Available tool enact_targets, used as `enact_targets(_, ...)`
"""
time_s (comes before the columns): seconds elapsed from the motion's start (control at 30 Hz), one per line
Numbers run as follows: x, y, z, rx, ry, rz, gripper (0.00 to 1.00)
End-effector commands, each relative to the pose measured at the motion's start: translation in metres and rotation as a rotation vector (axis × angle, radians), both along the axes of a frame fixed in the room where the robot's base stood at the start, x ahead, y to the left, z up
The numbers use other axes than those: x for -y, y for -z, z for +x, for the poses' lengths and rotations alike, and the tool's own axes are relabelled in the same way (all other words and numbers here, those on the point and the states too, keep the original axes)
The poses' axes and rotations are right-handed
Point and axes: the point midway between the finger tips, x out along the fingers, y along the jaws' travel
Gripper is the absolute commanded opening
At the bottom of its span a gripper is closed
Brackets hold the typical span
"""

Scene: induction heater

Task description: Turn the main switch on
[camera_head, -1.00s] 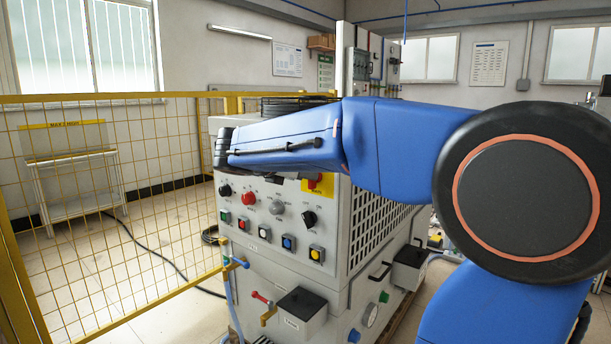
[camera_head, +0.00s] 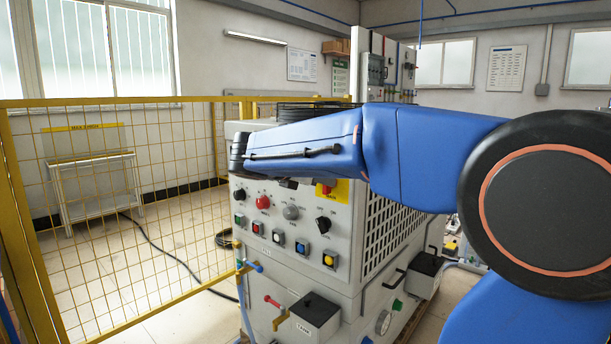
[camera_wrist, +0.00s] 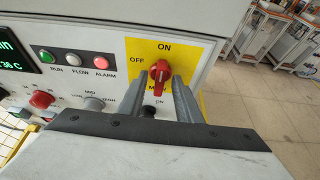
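The main switch is a red rotary knob (camera_wrist: 160,73) on a yellow plate (camera_wrist: 190,52) marked ON at the top and OFF at the left in the wrist view. Its grip looks roughly upright; I cannot tell which end is the pointer. My gripper (camera_wrist: 161,82) has one finger on each side of the knob, apart, with what looks like a small gap on both sides. In the head view a bit of the red knob (camera_head: 326,189) and the yellow plate (camera_head: 342,192) shows below my blue arm, which hides the rest.
A display (camera_wrist: 18,50) and indicator lamps (camera_wrist: 74,59) sit left of the switch. A yellow mesh fence (camera_head: 110,210) stands at the left.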

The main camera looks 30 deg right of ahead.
Motion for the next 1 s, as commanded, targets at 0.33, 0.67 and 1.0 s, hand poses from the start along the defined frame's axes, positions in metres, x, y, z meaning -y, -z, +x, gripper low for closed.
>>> enact_targets(0.33, -0.041, -0.018, -0.014, 0.002, -0.005, 0.000, 0.31)
enact_targets(0.67, -0.085, -0.037, -0.031, 0.001, -0.004, 0.000, 0.31)
enact_targets(1.0, -0.128, -0.056, -0.047, 0.001, -0.004, 0.000, 0.31)
